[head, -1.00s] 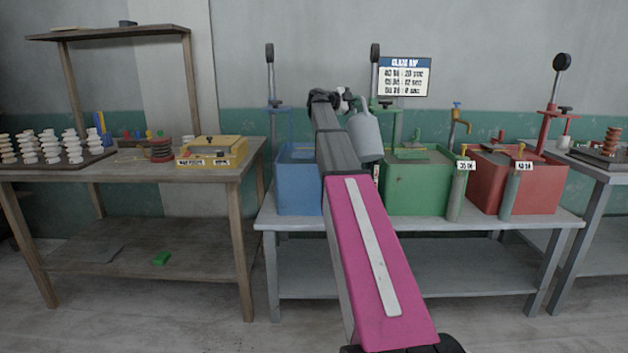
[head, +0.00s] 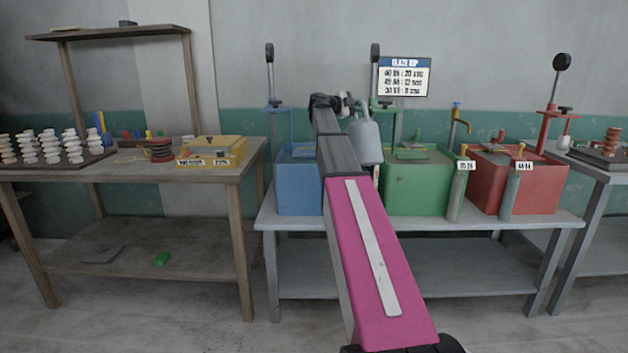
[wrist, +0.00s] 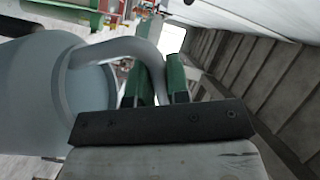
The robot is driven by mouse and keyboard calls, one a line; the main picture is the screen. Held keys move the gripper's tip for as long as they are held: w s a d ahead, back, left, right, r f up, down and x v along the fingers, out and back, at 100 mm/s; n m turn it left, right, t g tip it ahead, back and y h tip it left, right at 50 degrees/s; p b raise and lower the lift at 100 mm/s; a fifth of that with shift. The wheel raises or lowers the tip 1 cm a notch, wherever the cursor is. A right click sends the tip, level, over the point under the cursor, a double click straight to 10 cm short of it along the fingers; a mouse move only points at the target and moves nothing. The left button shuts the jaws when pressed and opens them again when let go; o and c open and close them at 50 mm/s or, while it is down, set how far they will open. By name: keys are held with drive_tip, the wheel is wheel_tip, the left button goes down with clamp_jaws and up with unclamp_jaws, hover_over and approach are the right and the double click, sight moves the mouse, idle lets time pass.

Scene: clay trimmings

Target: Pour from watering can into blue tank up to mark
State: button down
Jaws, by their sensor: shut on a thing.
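The grey watering can (head: 365,138) hangs in the air at the end of my arm, above the gap between the blue tank and the green tank, closer to the green one. In the wrist view its body (wrist: 35,95) fills the left side. My gripper (wrist: 158,82) is shut on the can's curved handle, between green finger pads. The can looks close to upright in the head view. The blue tank (head: 297,180) stands at the left of the grey bench, partly hidden by my arm. Its inside, liquid level and mark cannot be made out.
The green tank (head: 415,185) and red tank (head: 535,185) stand to the right on the grey bench (head: 410,225). Grey cylinders with tags (head: 458,190) stand before them. Tall levered posts rise behind the tanks. A wooden table (head: 130,175) with a yellow box (head: 212,150) is at left.

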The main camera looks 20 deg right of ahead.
sight(362, 101)
drive_tip(key=shift+s+f+m, duration=0.4)
drive_tip(key=shift+s+f, duration=0.1)
drive_tip(key=shift+s, duration=0.05)
drive_tip(key=shift+m, duration=0.9)
drive_tip(key=r, duration=0.1)
drive_tip(key=s+r, duration=0.1)
drive_tip(key=r, duration=0.2)
drive_tip(key=shift+s+r, duration=0.4)
drive_tip(key=shift+s+r+m+h, duration=0.3)
drive_tip(key=shift+s+r+m, duration=0.65)
drive_tip(key=shift+r+m, duration=0.3)
